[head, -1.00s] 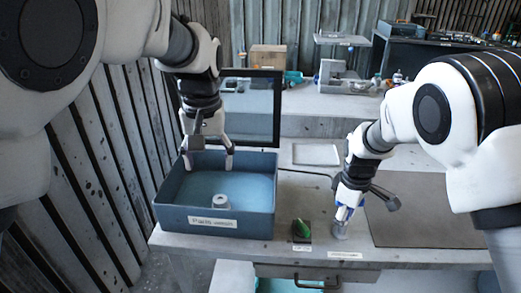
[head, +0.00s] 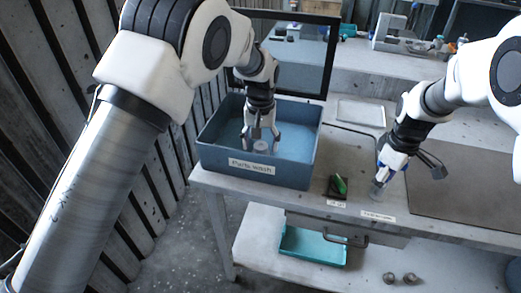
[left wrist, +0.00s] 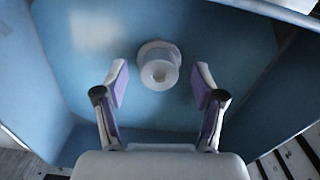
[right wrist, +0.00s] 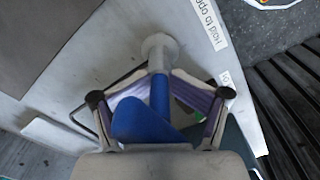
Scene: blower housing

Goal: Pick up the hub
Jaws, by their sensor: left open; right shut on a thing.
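The hub, a pale grey flanged cylinder, sits on the floor of the blue parts-wash tub (head: 225,158), under my left gripper (head: 261,138). In the left wrist view the hub (left wrist: 159,66) lies ahead of the open fingers, centred between them, with its bore facing the camera. The fingers do not appear to touch it. My right gripper (head: 381,176) is shut on a blue handle-like piece (right wrist: 158,95) with a grey round end, at the bench's front edge beside a label reading "Hold to open".
A black block with a green piece (head: 339,186) stands between the tub and my right gripper. A dark framed panel (head: 333,55) rises behind the tub. A teal tray (head: 313,246) and two small round parts (head: 400,278) are on the lower shelf.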

